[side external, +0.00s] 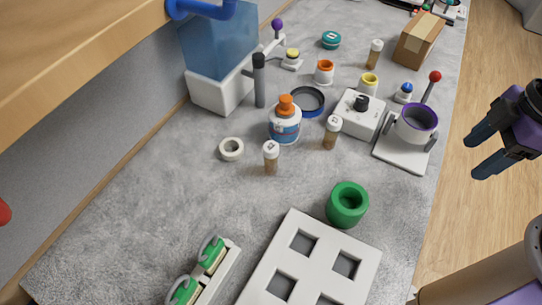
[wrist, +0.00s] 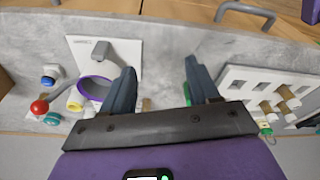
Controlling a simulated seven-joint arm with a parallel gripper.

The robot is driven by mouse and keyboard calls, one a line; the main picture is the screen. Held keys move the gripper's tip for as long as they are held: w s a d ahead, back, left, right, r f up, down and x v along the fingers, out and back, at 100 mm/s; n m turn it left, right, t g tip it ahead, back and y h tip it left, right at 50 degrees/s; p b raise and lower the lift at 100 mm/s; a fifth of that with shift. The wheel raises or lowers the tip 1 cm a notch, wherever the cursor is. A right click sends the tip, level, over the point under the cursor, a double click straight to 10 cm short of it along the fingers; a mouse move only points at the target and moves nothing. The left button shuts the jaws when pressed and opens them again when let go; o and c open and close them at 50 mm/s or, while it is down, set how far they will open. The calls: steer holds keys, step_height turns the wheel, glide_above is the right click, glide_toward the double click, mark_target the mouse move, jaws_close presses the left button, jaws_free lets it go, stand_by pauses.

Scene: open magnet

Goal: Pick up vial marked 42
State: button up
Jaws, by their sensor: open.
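Three small brown vials with white caps stand upright on the grey bench in the side view: one at the middle (side external: 271,158), one right of it (side external: 331,133) and one at the back (side external: 375,54). There are marks on the caps, but I cannot read for sure which is 42. My gripper (side external: 478,156) is open and empty, in the air beyond the bench's right edge, well away from the vials. In the wrist view its two fingers (wrist: 160,88) are spread, with a small tan thing (wrist: 146,104) partly showing between them.
A white plate with square holes (side external: 327,252) and a green cup (side external: 347,204) are at the front. A bottle with orange cap (side external: 285,124), white box (side external: 359,116) and purple-rimmed pot (side external: 415,124) crowd near the vials.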

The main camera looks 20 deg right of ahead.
mark_target(271, 159)
steer(key=w+a+f+t+y, duration=0.1)
steer(key=w+a+f+y, duration=0.1)
steer(key=a, duration=0.7)
steer(key=w+a+f+t+y, duration=0.2)
steer(key=w+a+f+y, duration=0.1)
steer(key=w+a, duration=0.4)
steer(key=w+a+f+t+y, duration=0.1)
steer(key=w+a+y, duration=0.3)
steer(key=a, duration=0.8)
steer(key=shift+w+a+f+t, duration=0.1)
steer(key=shift+w+f+t, duration=0.2)
steer(key=shift+w+f, duration=0.3)
steer(key=shift+w+a+f+y, duration=0.15)
steer(key=shift+a+f+y, duration=0.05)
steer(key=shift+a+y, duration=0.4)
steer(key=shift+x, duration=2.45)
steer(key=shift+r, duration=0.1)
steer(key=c, duration=1)
